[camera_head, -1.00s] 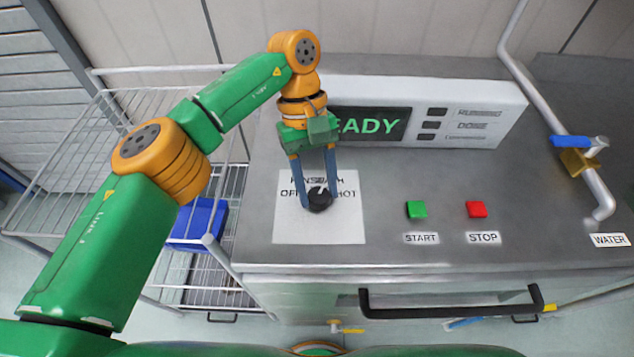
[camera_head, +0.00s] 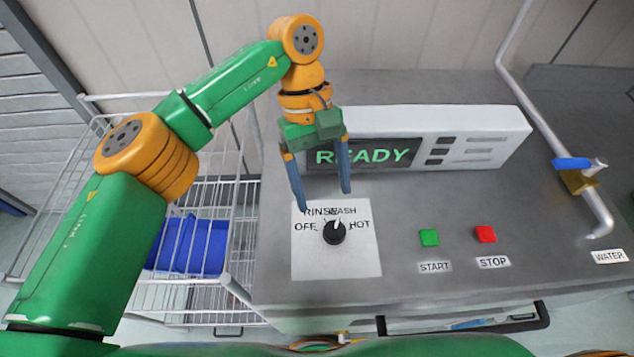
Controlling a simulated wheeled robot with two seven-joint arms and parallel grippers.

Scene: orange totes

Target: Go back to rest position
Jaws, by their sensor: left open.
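My left gripper (camera_head: 324,198) is open and empty. It hangs just behind the black dial knob (camera_head: 334,232), with its blue fingers apart and clear of the knob. The knob sits on a white label plate (camera_head: 350,265) marked OFF, RINSE, WASH and HOT. Its white pointer is tilted up, near the RINSE and WASH words, which overlap in the picture. My left arm reaches in from the left and bends down to the gripper. My right gripper is out of the picture.
The grey machine top (camera_head: 410,215) carries a panel reading READY (camera_head: 363,155), a green START button (camera_head: 429,237) and a red STOP button (camera_head: 486,234). A water pipe with a blue valve (camera_head: 572,164) stands at right. A wire rack (camera_head: 215,292) holding a blue bin (camera_head: 190,245) is at left.

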